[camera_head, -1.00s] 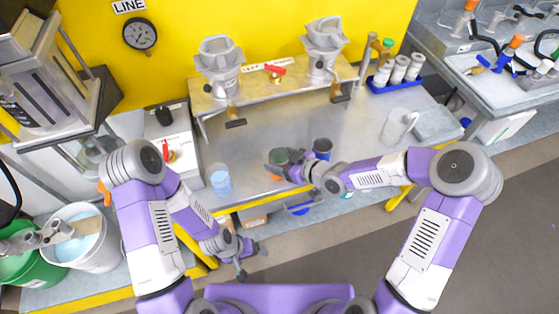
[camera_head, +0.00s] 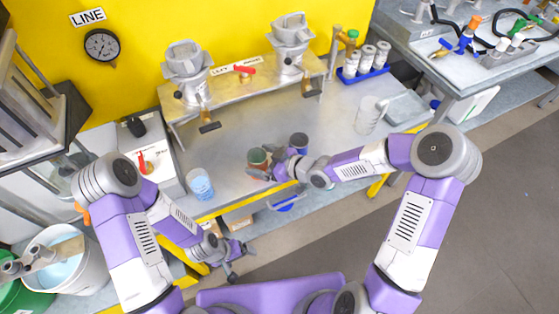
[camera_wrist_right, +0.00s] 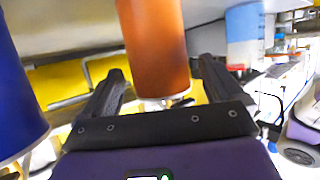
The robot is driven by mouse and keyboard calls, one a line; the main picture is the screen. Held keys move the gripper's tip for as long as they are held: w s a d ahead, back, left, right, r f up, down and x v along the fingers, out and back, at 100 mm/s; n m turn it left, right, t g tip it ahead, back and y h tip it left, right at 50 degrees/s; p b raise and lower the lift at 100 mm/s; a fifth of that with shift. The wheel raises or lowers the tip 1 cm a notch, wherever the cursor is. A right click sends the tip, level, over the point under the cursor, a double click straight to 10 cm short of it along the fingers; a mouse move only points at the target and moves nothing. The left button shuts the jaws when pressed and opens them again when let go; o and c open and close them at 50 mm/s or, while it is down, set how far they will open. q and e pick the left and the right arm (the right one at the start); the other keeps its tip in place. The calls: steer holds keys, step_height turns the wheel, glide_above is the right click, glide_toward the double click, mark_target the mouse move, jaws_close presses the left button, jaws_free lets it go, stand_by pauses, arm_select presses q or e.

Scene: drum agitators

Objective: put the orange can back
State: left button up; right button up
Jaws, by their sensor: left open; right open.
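The orange can (camera_head: 257,158) stands on the steel bench near its front edge; its dark open top shows in the head view. In the right wrist view the orange can (camera_wrist_right: 153,45) is between the two spread fingers, with its lower end near the palm. My right gripper (camera_head: 264,166) is open around it, and gaps show on both sides in the wrist view. A dark blue can (camera_head: 298,142) stands just right of it, outside the jaws; it also shows at the left of the wrist view (camera_wrist_right: 18,95). My left gripper (camera_head: 236,264) is open and empty, low before the bench.
A clear beaker of blue liquid (camera_head: 200,184) stands left on the bench. A clear empty vessel (camera_head: 369,116) stands right. Behind are a raised shelf (camera_head: 240,86) with two grey funnels and a blue rack (camera_head: 362,74) of vials. The bench middle is clear.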

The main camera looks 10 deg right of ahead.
steer(key=p+v, duration=0.3)
steer(key=v, duration=0.7)
steer(key=s+f+m+g+h, duration=0.3)
steer(key=s+f+m, duration=0.3)
steer(key=f, duration=0.5)
steer(key=s+f+m+g+h, duration=0.3)
steer(key=s+f+m, duration=0.4)
steer(key=s+f, duration=0.3)
steer(key=shift+s+d+f+m+g+h, duration=0.3)
steer(key=shift+s+d+f+g+h, duration=0.2)
steer(key=shift+g, duration=0.3)
steer(key=shift+w, duration=0.15)
